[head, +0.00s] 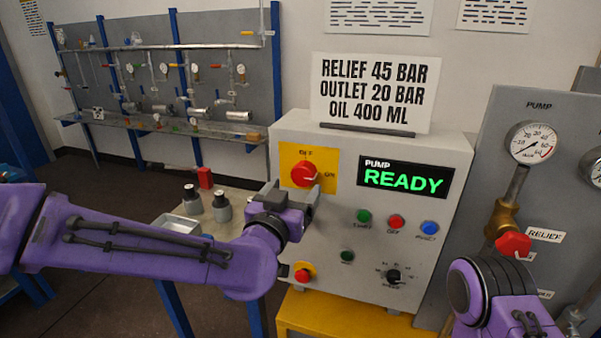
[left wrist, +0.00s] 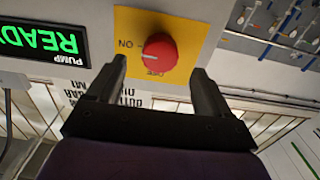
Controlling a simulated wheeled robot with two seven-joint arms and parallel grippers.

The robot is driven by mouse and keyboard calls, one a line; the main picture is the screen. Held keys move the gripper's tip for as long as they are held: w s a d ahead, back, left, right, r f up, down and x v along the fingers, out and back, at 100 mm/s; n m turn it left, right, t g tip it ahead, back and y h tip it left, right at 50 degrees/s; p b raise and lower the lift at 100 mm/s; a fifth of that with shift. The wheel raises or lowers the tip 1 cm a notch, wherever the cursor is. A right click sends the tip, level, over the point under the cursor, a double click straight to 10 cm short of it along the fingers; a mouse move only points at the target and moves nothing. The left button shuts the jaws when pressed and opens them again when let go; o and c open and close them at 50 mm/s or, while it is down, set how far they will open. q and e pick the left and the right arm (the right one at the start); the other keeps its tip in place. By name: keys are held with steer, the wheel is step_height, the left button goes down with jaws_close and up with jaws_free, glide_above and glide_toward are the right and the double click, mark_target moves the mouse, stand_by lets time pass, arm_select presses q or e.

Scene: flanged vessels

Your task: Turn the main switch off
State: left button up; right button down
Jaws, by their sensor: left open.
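The main switch is a red rotary knob (head: 305,174) on a yellow plate (head: 326,158) at the upper left of the grey control box. OFF is printed above the knob and ON to its right. In the left wrist view the knob (left wrist: 160,50) appears upside down, and its white mark points at ON. My left gripper (head: 293,192) is open and empty just below and in front of the knob. In the left wrist view its two fingers (left wrist: 160,68) stand apart, with the knob between and beyond their tips. My right gripper is not in view.
The control box (head: 412,160) has a green READY display (head: 403,178), several buttons, a selector (head: 393,276) and a red stop button (head: 302,275). A gauge (head: 530,143) and red valve handle (head: 513,244) are right. Dark weights (head: 222,208) stand on a bench at left.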

mark_target(303, 178)
arm_select(q)
steer(key=p+x, duration=0.1)
steer(key=x, duration=0.4)
steer(key=shift+w+d, duration=0.1)
steer(key=shift+w, duration=0.1)
steer(key=c, duration=1)
steer(key=shift+c, duration=0.2)
steer(key=n+b, duration=0.1)
steer(key=n, duration=0.3)
steer(key=shift+f+n, duration=0.15)
steer(key=shift+n, duration=0.15)
steer(key=n+b, duration=0.2)
steer(key=n, duration=0.2)
steer(key=shift+n, duration=0.3)
steer(key=n+b, duration=0.2)
steer(key=n, duration=0.3)
steer(key=shift+b, duration=0.4)
steer(key=shift+d+n+b, duration=0.1)
steer(key=shift+n+b, duration=0.75)
steer(key=shift+n, duration=1.05)
steer(key=shift+r, duration=0.25)
